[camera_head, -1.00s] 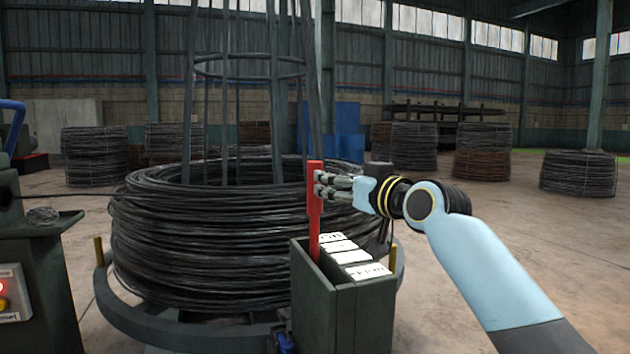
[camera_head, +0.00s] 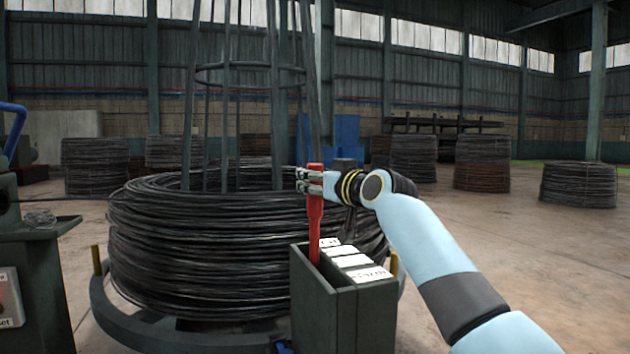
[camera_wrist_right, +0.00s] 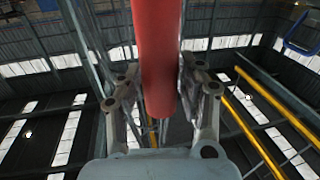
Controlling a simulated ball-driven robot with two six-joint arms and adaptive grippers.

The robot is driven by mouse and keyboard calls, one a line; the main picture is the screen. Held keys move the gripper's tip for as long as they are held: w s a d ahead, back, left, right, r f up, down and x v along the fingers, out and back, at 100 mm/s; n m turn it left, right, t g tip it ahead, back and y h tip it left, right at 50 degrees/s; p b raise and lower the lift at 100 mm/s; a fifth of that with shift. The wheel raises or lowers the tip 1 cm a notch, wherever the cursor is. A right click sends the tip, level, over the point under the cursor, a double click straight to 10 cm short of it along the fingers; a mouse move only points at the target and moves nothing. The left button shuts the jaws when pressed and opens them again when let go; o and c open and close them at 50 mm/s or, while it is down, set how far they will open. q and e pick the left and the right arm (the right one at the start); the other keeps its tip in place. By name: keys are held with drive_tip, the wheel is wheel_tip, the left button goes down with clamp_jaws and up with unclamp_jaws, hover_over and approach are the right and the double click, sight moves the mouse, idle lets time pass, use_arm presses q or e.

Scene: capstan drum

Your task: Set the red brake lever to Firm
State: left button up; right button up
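The red brake lever (camera_head: 315,216) stands nearly upright out of the dark lever box (camera_head: 343,310). White label plates (camera_head: 358,262) lie in a row along the box top to the right of the lever; their lettering is too small to read surely. My right gripper (camera_head: 310,180) reaches in from the right at the lever's upper end. In the right wrist view the red handle (camera_wrist_right: 159,60) lies between the two fingers (camera_wrist_right: 160,82), which are drawn in against its sides. The lever's foot is hidden inside the box. My left gripper is not in view.
A large black wire coil (camera_head: 210,250) with an upright metal frame stands right behind and left of the box. A bench with a control panel (camera_head: 8,298) is at the far left. Open floor (camera_head: 540,260) lies to the right.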

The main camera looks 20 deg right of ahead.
clamp_jaws()
drive_tip(key=shift+s, duration=0.15)
idle(0.5)
